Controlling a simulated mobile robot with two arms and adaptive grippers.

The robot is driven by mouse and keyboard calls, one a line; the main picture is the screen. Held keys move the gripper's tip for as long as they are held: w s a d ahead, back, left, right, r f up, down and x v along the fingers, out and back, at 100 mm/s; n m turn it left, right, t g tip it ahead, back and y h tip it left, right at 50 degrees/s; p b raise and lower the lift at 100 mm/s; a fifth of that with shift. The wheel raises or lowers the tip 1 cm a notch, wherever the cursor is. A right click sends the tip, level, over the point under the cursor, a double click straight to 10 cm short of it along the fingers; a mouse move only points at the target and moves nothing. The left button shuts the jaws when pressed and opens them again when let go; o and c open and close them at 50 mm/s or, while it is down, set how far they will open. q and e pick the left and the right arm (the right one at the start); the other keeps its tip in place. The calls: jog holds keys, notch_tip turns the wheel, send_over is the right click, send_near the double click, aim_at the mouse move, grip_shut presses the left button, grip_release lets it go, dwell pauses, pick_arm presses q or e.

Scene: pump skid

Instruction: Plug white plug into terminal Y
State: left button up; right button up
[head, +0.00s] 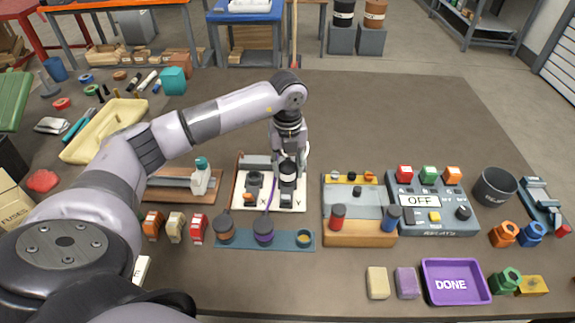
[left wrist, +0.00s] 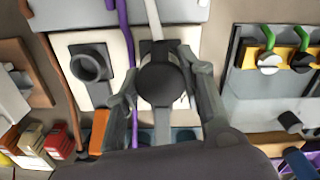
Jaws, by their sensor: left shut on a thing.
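The terminal board (head: 240,200) is a white panel in the middle of the table. Its left terminal (head: 254,187) has an open dark round socket, also seen in the left wrist view (left wrist: 90,66). Terminal Y (head: 287,197) is on the right, beside the printed Y. My left gripper (head: 289,168) is above it, pointing down. In the left wrist view, its fingers (left wrist: 168,100) are shut around the white plug (left wrist: 162,82), a dark round body with a white cable. The plug covers the terminal's socket, so I cannot tell whether it is seated. My right gripper is not in view.
A blue-grey rack (head: 285,242) in front holds a brown-corded plug (head: 225,234) and a purple-corded plug (head: 263,233); its right place (head: 304,238) looks empty. A block with knobs (head: 358,232) and a relay box (head: 432,200) stand to the right.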

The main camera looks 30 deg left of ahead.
pick_arm(q)
jog(key=o, duration=1.3)
jog(key=shift+o, duration=0.2)
notch_tip(320, 180, up, 12)
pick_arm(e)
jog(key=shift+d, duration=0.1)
